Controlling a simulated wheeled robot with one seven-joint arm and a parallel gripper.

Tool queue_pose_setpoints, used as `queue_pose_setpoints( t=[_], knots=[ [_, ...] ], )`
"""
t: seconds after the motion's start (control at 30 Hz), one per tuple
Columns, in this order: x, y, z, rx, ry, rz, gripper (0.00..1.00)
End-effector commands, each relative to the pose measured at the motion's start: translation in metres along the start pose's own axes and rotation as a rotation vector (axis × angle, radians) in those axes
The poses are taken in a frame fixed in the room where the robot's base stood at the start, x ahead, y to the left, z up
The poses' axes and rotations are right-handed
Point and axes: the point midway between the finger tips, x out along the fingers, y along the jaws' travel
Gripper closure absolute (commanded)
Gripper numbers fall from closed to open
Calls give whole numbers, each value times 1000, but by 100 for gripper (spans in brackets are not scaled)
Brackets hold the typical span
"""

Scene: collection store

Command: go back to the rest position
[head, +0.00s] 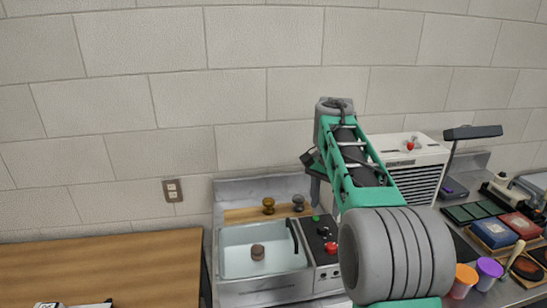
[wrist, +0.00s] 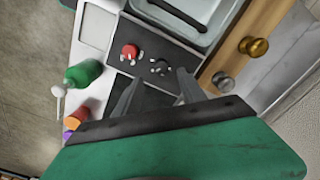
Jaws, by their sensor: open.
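My gripper (wrist: 159,82) shows in the wrist view with its two dark fingers apart and nothing between them. It is over a dark panel (wrist: 108,57) with a red round part (wrist: 130,50) on it. In the head view my green and grey arm reaches up and forward over the counter, and the fingers are hard to make out there. The dark panel (head: 318,236) and its red part (head: 331,247) also show in the head view, just below the raised arm.
A pale basin (head: 230,262) holds a brown round object (head: 257,252). A brass knob (head: 268,206) and a grey knob (head: 298,202) stand behind it. A white slatted unit (head: 418,180) and a dark lamp (head: 473,132) stand to the right. The wooden top (head: 120,262) at left is mostly clear.

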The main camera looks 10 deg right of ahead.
Motion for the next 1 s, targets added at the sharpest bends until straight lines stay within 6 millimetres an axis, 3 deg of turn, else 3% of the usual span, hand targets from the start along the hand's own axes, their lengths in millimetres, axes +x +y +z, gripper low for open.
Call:
queue_pose_setpoints(
  t=[0.13, 0.23, 0.4, 0.5, 0.67, 1.0],
  knots=[
    [-5, 18, 44, -189, 71, -21, 52],
    [7, 38, 87, -377, 134, -44, 52],
    [51, 73, 163, -681, 230, -96, 52],
    [79, 88, 196, -809, 271, -125, 52],
    [103, 99, 219, -900, 296, -146, 52],
    [104, 99, 219, -901, 295, -145, 52]
  ],
)
